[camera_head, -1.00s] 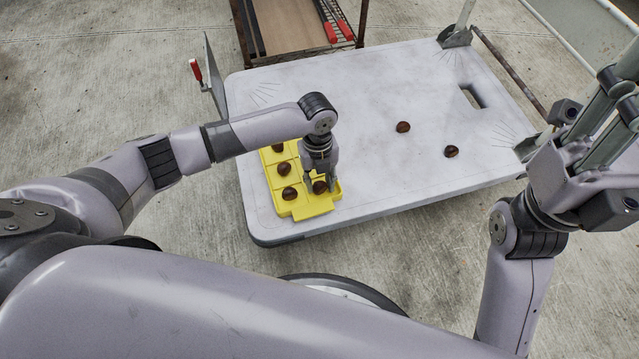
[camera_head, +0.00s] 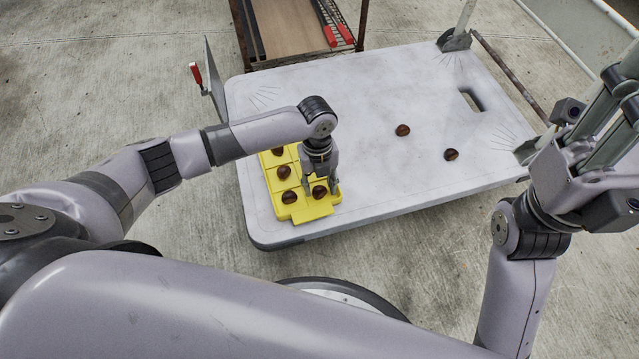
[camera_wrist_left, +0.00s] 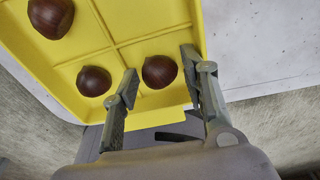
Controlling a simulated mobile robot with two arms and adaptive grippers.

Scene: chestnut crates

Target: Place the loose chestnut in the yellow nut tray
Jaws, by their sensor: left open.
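The yellow nut tray (camera_head: 312,211) lies at the near left of the white table and has several compartments. Brown chestnuts sit in it, one of them (camera_head: 284,172) in the left column. My left gripper (camera_head: 320,188) is over the tray's near right compartment, open, with a chestnut (camera_head: 319,192) between its fingers. In the left wrist view that chestnut (camera_wrist_left: 159,71) sits in a compartment, with the open fingers (camera_wrist_left: 160,70) on either side of it. Two loose chestnuts lie on the table, one near the middle (camera_head: 403,130) and one further right (camera_head: 451,154). My right gripper (camera_head: 590,120) is only partly in view at the right edge.
The white table (camera_head: 370,95) is mostly clear behind and right of the tray. A cart with red-handled tools (camera_head: 330,33) stands beyond its far edge. Metal posts (camera_head: 455,38) rise at the table's right corners.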

